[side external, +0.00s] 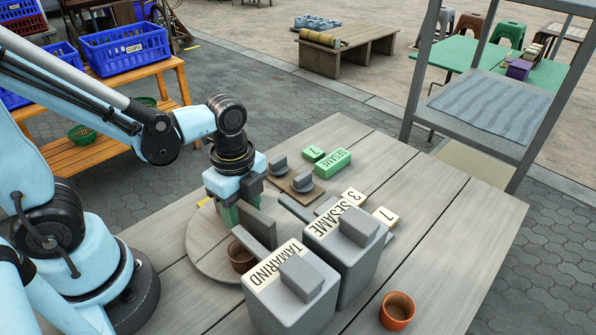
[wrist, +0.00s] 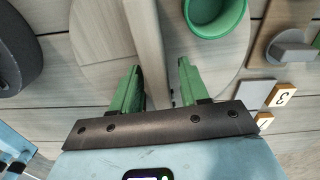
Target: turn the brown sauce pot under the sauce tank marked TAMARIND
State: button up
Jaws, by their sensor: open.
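A round wooden turntable (side external: 205,245) lies on the table, with an upright grey bar (side external: 258,228) across it. The brown sauce pot (side external: 241,262) sits on it, beside the back left of the grey tank marked TAMARIND (side external: 275,292) and partly hidden. Whether it is under that tank's outlet I cannot tell. The tank marked SESAME (side external: 350,265) stands to the right. A green pot (wrist: 215,20) shows on the turntable in the wrist view. My gripper (wrist: 160,75) is open, its green fingers on either side of the bar (wrist: 148,45), apparently apart from it.
An orange-brown cup (side external: 397,311) stands at the table's front right. The table's right side is mostly clear.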

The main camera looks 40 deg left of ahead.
aim_at(241, 203)
notch_tip(241, 203, up, 12)
jog(key=shift+f, duration=0.15)
dwell(0.6)
jog(key=shift+w+a+f+n+t, duration=0.15)
jog(key=shift+n+t, duration=0.1)
jog(key=shift+n, duration=0.3)
jog(key=shift+w+a+f+n+t, duration=0.15)
jog(key=shift+n+t, duration=0.1)
jog(key=shift+n, duration=0.3)
jog(key=w+a+n+t, duration=0.1)
jog(key=n+t, duration=0.1)
jog(key=n, duration=0.2)
jog(key=w+a+f+n+t, duration=0.1)
jog(key=n+t, duration=0.1)
jog(key=n, duration=0.3)
jog(key=w+a+n+t, duration=0.1)
jog(key=a+n+t, duration=0.1)
jog(key=n, duration=0.3)
jog(key=shift+w+f, duration=0.2)
